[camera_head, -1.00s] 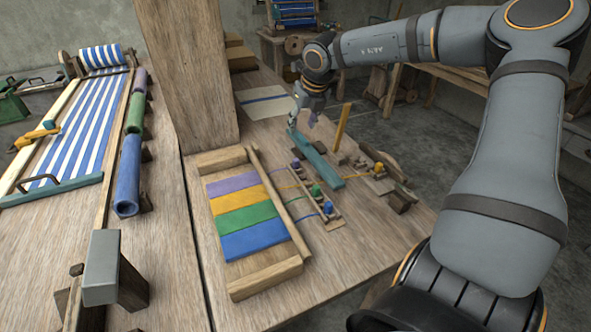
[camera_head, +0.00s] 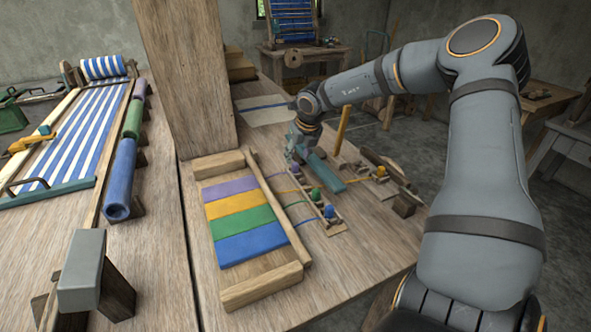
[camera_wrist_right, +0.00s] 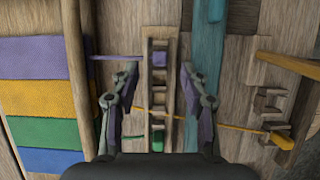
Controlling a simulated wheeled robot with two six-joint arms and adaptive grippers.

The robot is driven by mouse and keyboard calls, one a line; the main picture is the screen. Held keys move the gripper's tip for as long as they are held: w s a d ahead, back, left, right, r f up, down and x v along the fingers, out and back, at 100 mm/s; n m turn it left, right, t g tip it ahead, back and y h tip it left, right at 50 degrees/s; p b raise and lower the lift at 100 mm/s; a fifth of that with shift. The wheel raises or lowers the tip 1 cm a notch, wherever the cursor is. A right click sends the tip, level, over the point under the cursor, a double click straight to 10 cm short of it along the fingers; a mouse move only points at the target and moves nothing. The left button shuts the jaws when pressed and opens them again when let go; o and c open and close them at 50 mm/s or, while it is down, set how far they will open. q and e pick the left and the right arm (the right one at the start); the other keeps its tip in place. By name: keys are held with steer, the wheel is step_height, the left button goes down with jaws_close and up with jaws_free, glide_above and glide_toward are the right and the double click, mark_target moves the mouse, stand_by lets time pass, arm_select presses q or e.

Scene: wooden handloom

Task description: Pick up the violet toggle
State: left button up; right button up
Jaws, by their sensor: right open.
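The violet toggle (camera_head: 295,169) stands at the far end of a small wooden rack (camera_head: 334,228) on the table. In the right wrist view the violet toggle (camera_wrist_right: 158,60) shows in its slot, ahead of and roughly centred between my right fingertips. My right gripper (camera_head: 297,158) is open and empty, just above the far end of the rack. Its two fingers also show apart in the right wrist view (camera_wrist_right: 159,72), one on each side of the rack. A violet cord runs left from the toggle. My left gripper is not in view.
A green toggle (camera_head: 315,193) and a blue toggle (camera_head: 329,211) share the rack. A teal bar (camera_head: 328,175) lies close on the right, with a yellow toggle (camera_head: 381,171) beyond. A striped cloth frame (camera_head: 245,228) lies left. A thick wooden post (camera_head: 187,80) rises behind it.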

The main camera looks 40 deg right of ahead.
mark_target(295, 164)
steer(key=x, duration=0.4)
steer(key=shift+f, duration=0.15)
steer(key=shift+c, duration=0.2)
steer(key=c, duration=0.8)
step_height(295, 164, up, 10)
steer(key=shift+d+r, duration=0.1)
